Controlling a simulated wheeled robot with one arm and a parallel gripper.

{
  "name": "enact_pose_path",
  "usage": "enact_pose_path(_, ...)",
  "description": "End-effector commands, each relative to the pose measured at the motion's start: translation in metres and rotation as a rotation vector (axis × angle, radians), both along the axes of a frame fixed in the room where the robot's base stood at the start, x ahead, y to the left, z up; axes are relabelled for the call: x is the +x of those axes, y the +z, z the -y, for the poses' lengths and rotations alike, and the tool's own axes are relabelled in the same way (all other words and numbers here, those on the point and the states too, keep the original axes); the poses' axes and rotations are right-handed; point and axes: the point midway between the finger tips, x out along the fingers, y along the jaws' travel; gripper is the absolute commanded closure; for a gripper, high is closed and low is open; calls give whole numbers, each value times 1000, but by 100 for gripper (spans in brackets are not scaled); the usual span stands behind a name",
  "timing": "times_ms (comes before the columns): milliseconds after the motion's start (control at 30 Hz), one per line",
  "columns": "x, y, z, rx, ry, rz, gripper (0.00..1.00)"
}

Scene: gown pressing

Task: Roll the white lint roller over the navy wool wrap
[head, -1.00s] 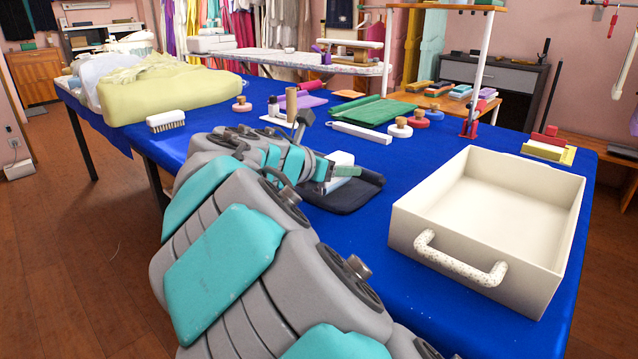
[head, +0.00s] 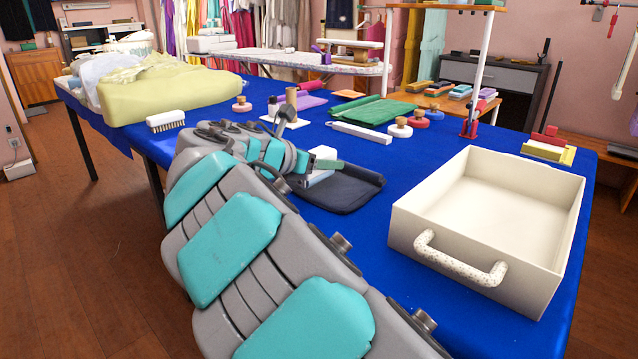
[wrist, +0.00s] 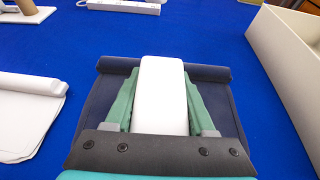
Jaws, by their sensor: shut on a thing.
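The navy wool wrap (head: 350,191) lies on the blue table with a rolled far edge; it also shows in the wrist view (wrist: 218,98). My gripper (wrist: 160,95) is over the wrap, its green fingers shut on the white lint roller (wrist: 162,90), one finger on each side. In the head view the roller (head: 321,158) shows as a white block at the wrap's left part, partly hidden by my gripper (head: 318,166). I cannot tell whether the roller touches the cloth.
A cream tray (head: 430,222) with a speckled handle stands to the right of the wrap. In the wrist view a white rolled cloth (wrist: 25,110) lies left of the wrap. A white bar (head: 361,131) and green cloth (head: 375,111) lie beyond. Blue table is bare between wrap and tray.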

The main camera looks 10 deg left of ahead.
Motion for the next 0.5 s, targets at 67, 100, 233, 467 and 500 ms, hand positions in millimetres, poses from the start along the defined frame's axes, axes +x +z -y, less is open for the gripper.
enact_pose_path(67,0,0,0,0,0,0,100)
enact_pose_path(100,0,0,0,0,0,0,100)
enact_pose_path(233,0,-1,0,0,0,0,100)
enact_pose_path(467,2,-1,-4,1,2,0,100)
enact_pose_path(500,3,-1,-7,0,2,-1,100)
